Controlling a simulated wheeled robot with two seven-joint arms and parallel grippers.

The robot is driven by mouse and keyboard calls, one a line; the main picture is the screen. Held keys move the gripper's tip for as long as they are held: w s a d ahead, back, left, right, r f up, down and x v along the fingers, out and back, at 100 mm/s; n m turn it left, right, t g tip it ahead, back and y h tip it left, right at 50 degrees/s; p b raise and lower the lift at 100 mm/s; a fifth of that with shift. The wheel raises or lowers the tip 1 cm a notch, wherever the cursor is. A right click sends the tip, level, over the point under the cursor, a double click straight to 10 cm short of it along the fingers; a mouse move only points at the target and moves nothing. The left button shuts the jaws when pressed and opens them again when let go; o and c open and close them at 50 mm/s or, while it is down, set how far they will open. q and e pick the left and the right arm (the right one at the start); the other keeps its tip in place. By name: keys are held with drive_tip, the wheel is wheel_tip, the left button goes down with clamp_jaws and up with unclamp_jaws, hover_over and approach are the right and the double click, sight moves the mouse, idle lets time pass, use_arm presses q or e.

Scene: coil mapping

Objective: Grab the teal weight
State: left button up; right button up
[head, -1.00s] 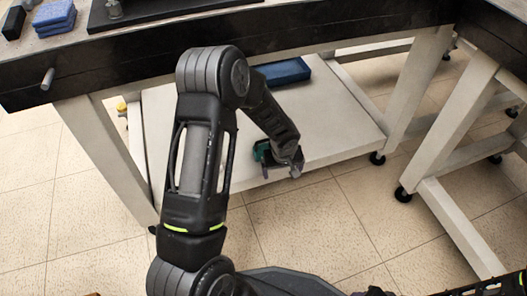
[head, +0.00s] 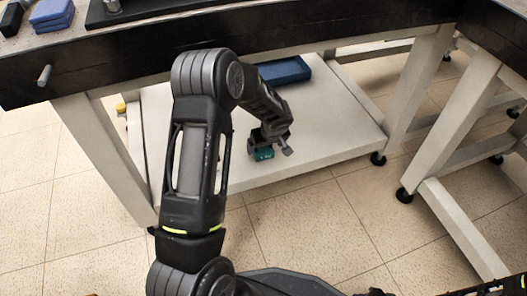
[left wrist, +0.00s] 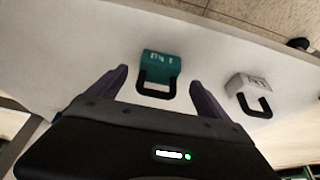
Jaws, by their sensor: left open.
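The teal weight (left wrist: 162,65) stands on the white lower shelf (left wrist: 60,50), its black handle toward my left gripper (left wrist: 158,77). In the left wrist view, the two dark fingers are spread wide, one on each side of the handle. The gripper is open and holds nothing. In the head view, the teal weight (head: 264,155) shows partly below my left gripper (head: 271,142), near the shelf's front edge. I cannot tell whether they touch. My right gripper is not seen.
A white weight (left wrist: 248,82) with a black handle stands right of the teal one, close to the right finger. A blue box (head: 284,71) lies farther back on the shelf. The dark tabletop edge (head: 330,35) overhangs the shelf. Table legs (head: 100,150) flank it.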

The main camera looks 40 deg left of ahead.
sight(264, 150)
use_arm(q)
drive_tip(key=b+x, duration=0.2)
drive_tip(key=x, duration=0.3)
drive_tip(key=shift+w+f+b, duration=0.1)
drive_tip(key=shift+f+b, duration=0.1)
drive_tip(key=shift+b, duration=0.15)
drive_tip(key=shift+r, duration=0.1)
clamp_jaws()
idle(1.2)
